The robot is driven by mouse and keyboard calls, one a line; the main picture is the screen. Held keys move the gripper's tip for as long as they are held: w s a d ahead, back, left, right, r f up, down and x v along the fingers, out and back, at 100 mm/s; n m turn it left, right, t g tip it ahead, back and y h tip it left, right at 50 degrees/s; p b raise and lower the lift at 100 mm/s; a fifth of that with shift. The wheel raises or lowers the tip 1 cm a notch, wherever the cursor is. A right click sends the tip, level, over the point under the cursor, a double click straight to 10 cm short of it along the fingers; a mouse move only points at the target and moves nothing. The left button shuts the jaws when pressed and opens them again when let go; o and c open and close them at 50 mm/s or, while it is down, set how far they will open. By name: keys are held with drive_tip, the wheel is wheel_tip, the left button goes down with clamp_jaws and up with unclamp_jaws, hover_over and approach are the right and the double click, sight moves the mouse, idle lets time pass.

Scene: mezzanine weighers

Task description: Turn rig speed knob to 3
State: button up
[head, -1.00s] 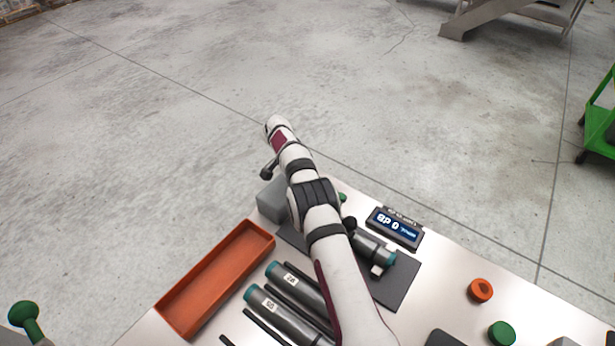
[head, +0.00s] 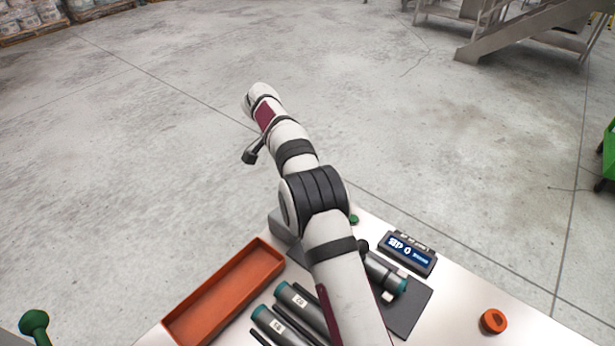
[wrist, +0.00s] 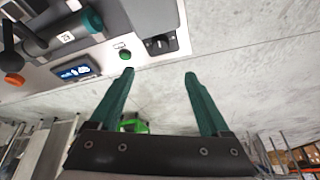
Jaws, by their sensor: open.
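In the wrist view a dark knob (wrist: 160,43) with pale marks beside it sits on the end of the grey rig box; its setting is too small to read. The grey box (head: 284,225) shows in the head view, partly behind my arm, and its knob is hidden there. My gripper (wrist: 159,74) has two teal fingers, spread apart with nothing between them. In the wrist picture the fingertips lie just below the knob, apart from it. The head view does not show the fingers.
A lit display (head: 407,252) stands at the table edge, near a green button (wrist: 125,55). A grey cylinder with a teal end (head: 385,272) lies on a dark mat (head: 412,312). An orange tray (head: 225,292), more cylinders (head: 300,300) and an orange ring (head: 494,321) are nearby.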

drive_tip(key=w+d+f+n, duration=0.1)
drive_tip(key=d+f+n, duration=0.1)
drive_tip(key=f, duration=0.3)
drive_tip(key=w+d+f+n+t+y, duration=0.1)
drive_tip(key=f+n, duration=0.3)
drive_tip(key=d+f+n+t+y, duration=0.1)
drive_tip(key=d+f+n, duration=0.1)
drive_tip(key=f+n, duration=0.2)
drive_tip(key=shift+x, duration=0.95)
drive_tip(key=shift+d+r, duration=0.1)
drive_tip(key=shift+d, duration=0.05)
drive_tip(key=shift+c, duration=0.2)
clamp_jaws()
